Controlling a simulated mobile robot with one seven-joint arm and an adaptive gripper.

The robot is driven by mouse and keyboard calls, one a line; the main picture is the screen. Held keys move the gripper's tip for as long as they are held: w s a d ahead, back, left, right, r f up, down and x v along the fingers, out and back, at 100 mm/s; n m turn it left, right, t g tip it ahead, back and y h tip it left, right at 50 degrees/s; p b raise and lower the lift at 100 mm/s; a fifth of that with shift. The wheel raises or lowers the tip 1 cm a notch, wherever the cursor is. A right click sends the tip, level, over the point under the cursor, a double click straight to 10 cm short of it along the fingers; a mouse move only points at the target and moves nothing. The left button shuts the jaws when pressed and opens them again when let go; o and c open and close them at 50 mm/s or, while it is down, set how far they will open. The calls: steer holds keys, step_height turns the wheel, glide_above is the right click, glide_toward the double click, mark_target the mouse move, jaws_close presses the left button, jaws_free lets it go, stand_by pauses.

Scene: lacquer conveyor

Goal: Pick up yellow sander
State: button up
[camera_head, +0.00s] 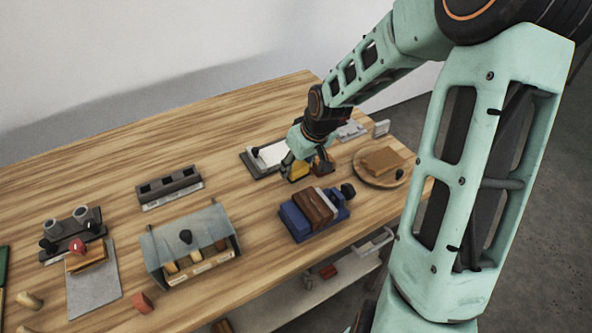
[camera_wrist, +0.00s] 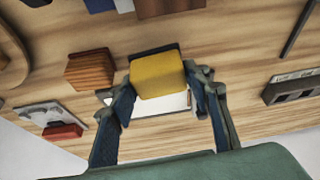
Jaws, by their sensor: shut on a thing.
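The yellow sander (camera_wrist: 158,77) is a small yellow block with a dark blue upper edge. It sits between the two fingers of my gripper (camera_wrist: 160,92) in the wrist view, and the fingers are shut on it. In the head view the yellow sander (camera_head: 298,170) shows below my gripper (camera_head: 297,165), partly covered by the fingers. It is over the wooden table (camera_head: 225,115), near the white-topped board. I cannot tell whether it touches the table.
A brown block (camera_head: 323,164) is close beside my gripper. A blue vise-like holder with brown wood (camera_head: 315,208) stands in front. A round wooden board (camera_head: 380,167) lies to the right, and a grey slotted rack (camera_head: 168,186) to the left. Bare table lies farther back left.

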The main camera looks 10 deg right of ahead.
steer(key=s+r+p, duration=0.8)
steer(key=s+r, duration=0.1)
steer(key=s, duration=0.4)
steer(key=shift+s+p, duration=0.25)
steer(key=shift+p, duration=0.1)
